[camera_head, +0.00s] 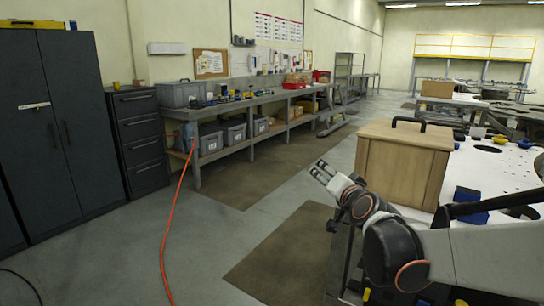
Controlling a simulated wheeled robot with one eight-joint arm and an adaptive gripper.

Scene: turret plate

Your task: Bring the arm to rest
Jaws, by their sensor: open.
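My gripper (322,172) is at the end of my arm, raised in the air left of the white plate table. It points up and to the left, with its two fingers apart and nothing seen between them. My arm (470,255) reaches in from the lower right, bent at a dark joint. The gripper appears left of a wooden box (385,170) in the picture; how far apart they are in depth I cannot tell.
The wooden box with a dark handle stands on the white table (490,165). Blue parts (470,205) lie near my arm. A long workbench (250,100) with grey bins runs along the left wall. Dark cabinets (60,120) stand at left. An orange hose (170,235) crosses the open floor.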

